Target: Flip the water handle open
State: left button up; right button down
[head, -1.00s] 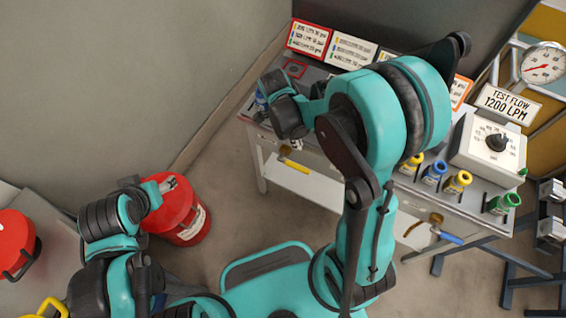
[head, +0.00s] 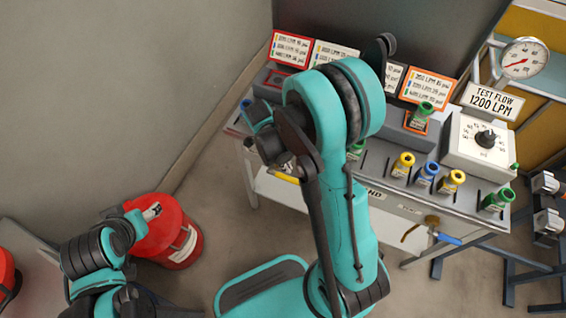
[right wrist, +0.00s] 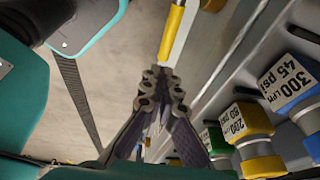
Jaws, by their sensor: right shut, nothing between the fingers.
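Two lever valves sit on the front of the workbench: a blue handle (head: 447,239) on a brass valve at the right, and a yellow handle (head: 286,178) farther left. No readable label shows which one is for water. My right gripper (head: 287,163) is near the yellow handle, partly hidden by my arm. In the right wrist view its fingers (right wrist: 158,78) are closed together and empty, pointing toward the yellow handle (right wrist: 172,40), with no clear contact. My left gripper (head: 152,211) is over the red bucket; its jaw state is unclear.
The workbench (head: 405,208) carries several colored nozzles, label cards, a dial box (head: 480,140) and a test flow sign (head: 488,100). A pressure gauge (head: 524,58) is at the back right. The red bucket (head: 178,235) stands on the floor. Floor in front is partly open.

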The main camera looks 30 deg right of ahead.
aim_at(292, 180)
jog(key=b+x, duration=0.1)
jog(key=x, duration=0.3)
jog(key=b+x, duration=0.1)
jog(key=x, duration=0.1)
jog(key=shift+w+f+b, duration=0.3)
jog(key=shift+f+b, duration=0.05)
jog(key=shift+f, duration=0.05)
jog(key=shift+w+d+f, duration=0.1)
jog(key=shift+f, duration=0.55)
jog(key=shift+w, duration=0.1)
